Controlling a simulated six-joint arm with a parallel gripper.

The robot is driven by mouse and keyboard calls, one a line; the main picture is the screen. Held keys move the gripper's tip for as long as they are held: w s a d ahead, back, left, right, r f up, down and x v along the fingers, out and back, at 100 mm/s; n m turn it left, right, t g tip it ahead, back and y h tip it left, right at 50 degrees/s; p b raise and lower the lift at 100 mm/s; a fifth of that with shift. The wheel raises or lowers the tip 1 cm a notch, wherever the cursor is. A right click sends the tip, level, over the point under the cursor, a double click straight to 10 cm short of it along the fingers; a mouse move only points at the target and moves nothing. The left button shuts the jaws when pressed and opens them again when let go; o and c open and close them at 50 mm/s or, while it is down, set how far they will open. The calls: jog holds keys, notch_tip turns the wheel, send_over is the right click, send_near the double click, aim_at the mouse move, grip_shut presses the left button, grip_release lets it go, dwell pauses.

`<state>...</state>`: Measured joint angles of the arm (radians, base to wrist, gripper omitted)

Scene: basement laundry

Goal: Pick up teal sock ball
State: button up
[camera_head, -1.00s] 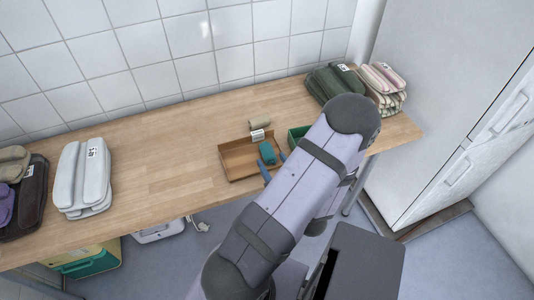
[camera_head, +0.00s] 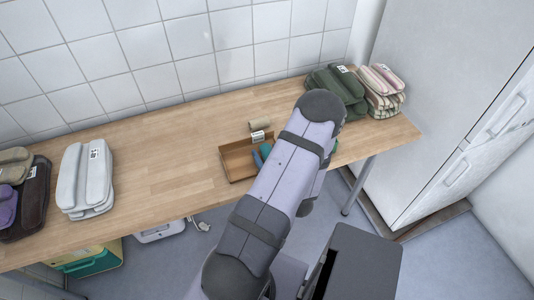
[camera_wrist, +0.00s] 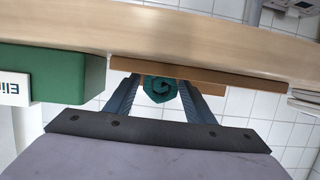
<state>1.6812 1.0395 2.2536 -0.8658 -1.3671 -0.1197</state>
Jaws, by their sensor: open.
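The teal sock ball (camera_head: 266,149) is in the brown open tray (camera_head: 233,167) on the wooden table, partly hidden by my arm. In the wrist view the rolled sock ball (camera_wrist: 161,88) shows its spiral end between the two blue fingers of my gripper (camera_wrist: 160,97). The fingers are open, one on each side of it; I cannot tell whether either touches it. In the head view one blue finger shows at the sock ball's left, and the rest of the gripper is hidden behind my arm.
A beige roll (camera_head: 260,125) and a white label (camera_head: 258,136) are at the tray's back edge. A green box (camera_wrist: 55,75) stands beside the tray, mostly hidden by my arm in the head view. Folded green textiles (camera_head: 336,86) lie at back right. The table's middle-left is clear.

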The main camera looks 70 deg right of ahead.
aim_at(267, 151)
jog(key=shift+c, duration=0.3)
jog(key=c, duration=0.8)
jog(key=shift+r, duration=5)
